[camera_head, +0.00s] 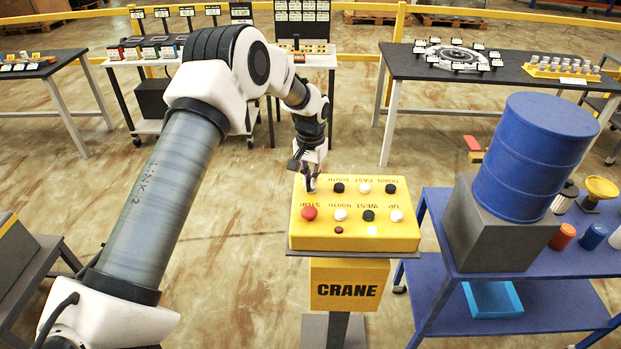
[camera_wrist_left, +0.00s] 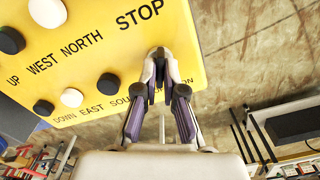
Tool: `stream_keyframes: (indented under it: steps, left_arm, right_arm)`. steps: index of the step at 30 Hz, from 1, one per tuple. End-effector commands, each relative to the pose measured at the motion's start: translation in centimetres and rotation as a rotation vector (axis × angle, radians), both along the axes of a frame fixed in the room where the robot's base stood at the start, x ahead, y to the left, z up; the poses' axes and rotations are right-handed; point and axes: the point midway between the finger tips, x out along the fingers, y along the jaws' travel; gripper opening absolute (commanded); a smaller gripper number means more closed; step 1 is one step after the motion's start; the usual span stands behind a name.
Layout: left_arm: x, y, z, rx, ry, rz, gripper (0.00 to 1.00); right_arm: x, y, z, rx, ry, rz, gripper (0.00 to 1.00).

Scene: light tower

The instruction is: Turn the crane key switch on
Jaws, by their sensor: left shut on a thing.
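The yellow crane control box (camera_head: 355,240) stands on a post with a CRANE sign and has a red STOP button (camera_head: 309,213) and several black and white buttons. My left gripper (camera_head: 311,183) is over the box's far left corner, where the key switch sits. In the left wrist view its fingertips (camera_wrist_left: 160,68) are closed together at the yellow face, below the word STOP. The gripper is shut on the key switch; the fingers hide most of it, so I cannot tell its turned position. My right gripper is not in view.
A blue cart (camera_head: 433,225) with a blue drum (camera_head: 535,150) on a grey block stands close at the right of the box. The floor around the post is clear.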

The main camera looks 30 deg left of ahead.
Motion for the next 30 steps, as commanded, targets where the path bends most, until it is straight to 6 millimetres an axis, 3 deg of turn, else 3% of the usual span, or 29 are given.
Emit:
stream_keyframes:
  steps: [9,22,24,25,30]
  left_arm:
    - [-0.01,-0.01,-0.09,0.000,0.000,-0.102,0.00]
    - [-0.02,-0.01,-0.09,0.000,0.000,-0.114,0.00]
    - [-0.02,-0.01,-0.09,0.000,0.001,-0.114,0.26]
    - [-0.02,-0.01,-0.09,0.000,0.001,-0.114,0.33]
    - [-0.01,-0.01,-0.05,0.000,0.000,-0.113,0.33]
  right_arm:
    - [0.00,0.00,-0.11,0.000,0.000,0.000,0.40]
    - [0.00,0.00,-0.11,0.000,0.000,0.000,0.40]
    - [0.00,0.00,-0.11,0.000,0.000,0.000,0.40]
    - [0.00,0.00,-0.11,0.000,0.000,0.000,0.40]
    - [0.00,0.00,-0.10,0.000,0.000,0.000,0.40]
